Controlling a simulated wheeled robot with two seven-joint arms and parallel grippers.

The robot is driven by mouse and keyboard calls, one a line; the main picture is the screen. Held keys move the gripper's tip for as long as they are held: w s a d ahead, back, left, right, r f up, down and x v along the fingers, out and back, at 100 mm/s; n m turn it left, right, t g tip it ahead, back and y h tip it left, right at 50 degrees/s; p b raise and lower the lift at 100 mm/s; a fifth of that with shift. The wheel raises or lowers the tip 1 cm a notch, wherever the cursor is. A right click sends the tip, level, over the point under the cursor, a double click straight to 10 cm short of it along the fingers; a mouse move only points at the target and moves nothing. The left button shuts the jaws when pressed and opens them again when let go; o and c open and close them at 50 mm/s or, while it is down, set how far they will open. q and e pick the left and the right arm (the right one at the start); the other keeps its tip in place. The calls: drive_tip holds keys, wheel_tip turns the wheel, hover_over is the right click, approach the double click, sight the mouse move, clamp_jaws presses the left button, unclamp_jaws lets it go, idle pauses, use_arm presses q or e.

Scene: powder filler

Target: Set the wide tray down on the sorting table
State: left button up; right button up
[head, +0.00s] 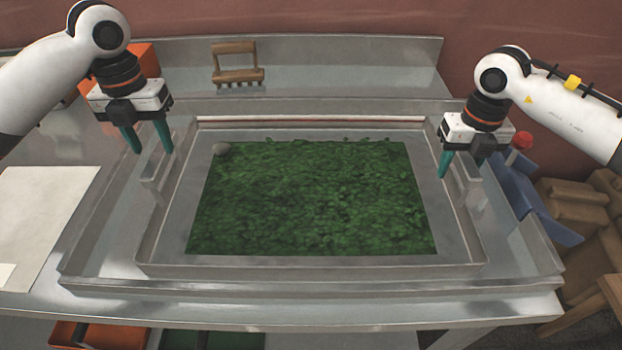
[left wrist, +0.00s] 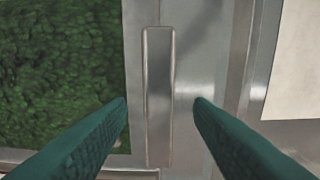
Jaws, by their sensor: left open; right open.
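My left gripper (head: 151,146) is open above the tray's left handle (head: 155,178). In the left wrist view its two green fingers (left wrist: 160,100) are apart on either side of the handle bar (left wrist: 159,90), not visibly touching it. My right gripper (head: 462,167) is open at the tray's right handle (head: 474,190); contact there is unclear.
A small wooden rack (head: 237,62) stands on the back shelf. A white sheet (head: 40,215) lies at the left. A blue bin (head: 535,200), a red knob (head: 522,140) and brown boxes (head: 575,205) are at the right. Orange (head: 95,336) and green bins sit below the front edge.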

use_arm(q)
wheel_tip(320, 180, up, 4)
drive_tip(key=shift+r, duration=0.1)
use_arm(e)
drive_tip(key=shift+r, duration=0.1)
wheel_tip(320, 180, up, 12)
drive_tip(key=shift+f, duration=0.1)
idle(0.5)
